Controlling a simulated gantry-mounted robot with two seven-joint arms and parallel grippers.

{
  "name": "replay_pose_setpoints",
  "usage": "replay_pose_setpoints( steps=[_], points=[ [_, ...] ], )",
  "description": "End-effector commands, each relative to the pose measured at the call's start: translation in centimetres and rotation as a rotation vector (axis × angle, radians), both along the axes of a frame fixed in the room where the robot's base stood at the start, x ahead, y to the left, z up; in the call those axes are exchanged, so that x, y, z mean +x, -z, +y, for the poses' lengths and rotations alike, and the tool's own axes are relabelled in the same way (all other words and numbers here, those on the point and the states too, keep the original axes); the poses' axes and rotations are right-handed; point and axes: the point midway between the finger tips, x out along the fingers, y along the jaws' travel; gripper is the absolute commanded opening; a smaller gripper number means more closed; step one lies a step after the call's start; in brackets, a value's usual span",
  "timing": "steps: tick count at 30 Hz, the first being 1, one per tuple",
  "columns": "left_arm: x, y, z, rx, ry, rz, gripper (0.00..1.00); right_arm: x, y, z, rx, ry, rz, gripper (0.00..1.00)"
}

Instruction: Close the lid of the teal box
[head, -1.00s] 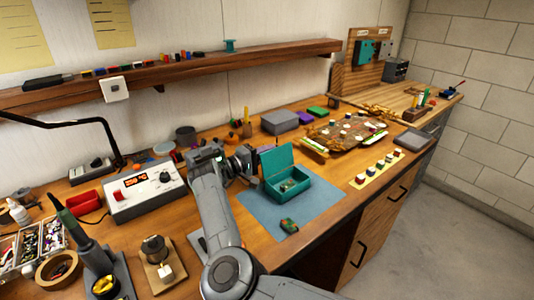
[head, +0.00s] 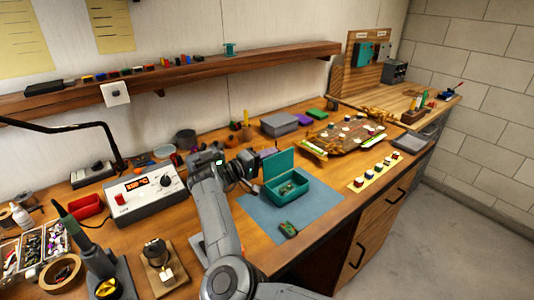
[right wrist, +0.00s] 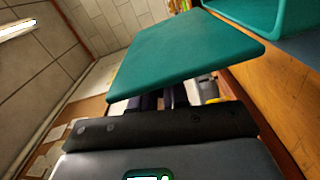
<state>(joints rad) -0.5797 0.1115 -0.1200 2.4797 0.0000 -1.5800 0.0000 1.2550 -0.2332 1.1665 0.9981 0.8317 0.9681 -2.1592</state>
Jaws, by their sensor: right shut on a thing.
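The teal box (head: 290,196) sits on the blue-grey mat on the workbench, its lid (head: 278,163) standing open on the back left side. Small items lie inside the box. My right gripper (head: 254,167) is at the lid's left side, shut on the lid. In the right wrist view the lid (right wrist: 190,55) spreads over the gripper fingers (right wrist: 160,101) and partly hides them; part of the box (right wrist: 262,18) shows at the top right. My left gripper is not in view.
A small green-and-brown part (head: 288,229) lies on the mat (head: 262,222) in front of the box. A grey box (head: 279,124) stands behind, a power supply (head: 146,194) to the left, and a yellow strip with knobs (head: 370,177) to the right.

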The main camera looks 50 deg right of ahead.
Motion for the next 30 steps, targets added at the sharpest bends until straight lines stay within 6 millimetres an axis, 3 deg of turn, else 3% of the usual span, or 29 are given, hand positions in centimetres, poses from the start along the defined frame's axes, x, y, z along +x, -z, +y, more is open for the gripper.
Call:
replay_pose_setpoints(
  steps=[15, 30],
  points=[
    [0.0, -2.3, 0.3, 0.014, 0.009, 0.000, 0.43, -2.3, -0.5, 0.7, -0.092, -0.002, -0.327, 0.00],
    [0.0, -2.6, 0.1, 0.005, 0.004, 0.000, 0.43, -2.8, -0.5, 0.8, -0.115, 0.000, -0.407, 0.00]
  ],
)
